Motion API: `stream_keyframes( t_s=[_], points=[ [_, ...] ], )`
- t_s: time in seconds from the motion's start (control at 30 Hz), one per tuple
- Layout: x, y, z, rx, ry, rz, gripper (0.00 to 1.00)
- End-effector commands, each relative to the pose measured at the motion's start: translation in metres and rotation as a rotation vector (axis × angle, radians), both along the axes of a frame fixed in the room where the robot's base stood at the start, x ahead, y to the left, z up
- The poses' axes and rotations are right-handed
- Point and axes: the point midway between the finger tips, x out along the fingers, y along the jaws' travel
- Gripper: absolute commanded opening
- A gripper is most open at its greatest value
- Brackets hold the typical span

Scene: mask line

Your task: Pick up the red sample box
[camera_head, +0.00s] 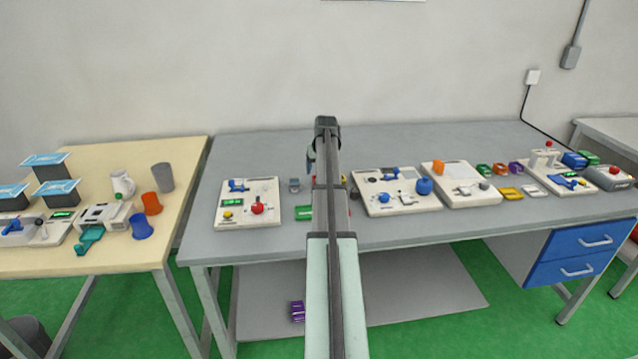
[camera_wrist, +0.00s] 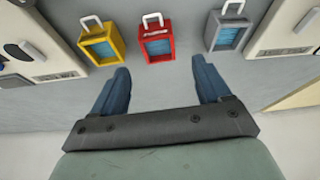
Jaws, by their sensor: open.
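The red sample box (camera_wrist: 157,47) stands on the grey bench in the wrist view, with a white loop handle and a blue panel. It stands between a yellow box (camera_wrist: 98,47) on its left and a grey box (camera_wrist: 229,34) on its right. My gripper (camera_wrist: 160,72) is open and empty, its two blue fingers pointing toward the red box. The red box lies just beyond the fingertips, roughly centred between them; no contact shows. In the head view my arm hides the red box and most of the gripper.
White device panels flank the boxes; the head view shows one at left (camera_head: 233,211) and one at right (camera_head: 380,205). The grey bench (camera_head: 260,150) is clear behind these things.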

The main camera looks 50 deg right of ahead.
Motion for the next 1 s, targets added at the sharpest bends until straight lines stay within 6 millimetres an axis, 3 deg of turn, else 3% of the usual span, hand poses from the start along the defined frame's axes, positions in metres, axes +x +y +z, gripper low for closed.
stream_keyframes(
  t_s=[0.4, 0.67, 1.0],
  points=[
    [0.009, -0.009, -0.044, 0.000, 0.000, 0.000, 0.77],
    [0.010, -0.009, -0.048, -0.001, -0.001, 0.000, 0.77],
    [0.010, -0.009, -0.048, -0.001, -0.001, 0.000, 0.46]
  ],
)
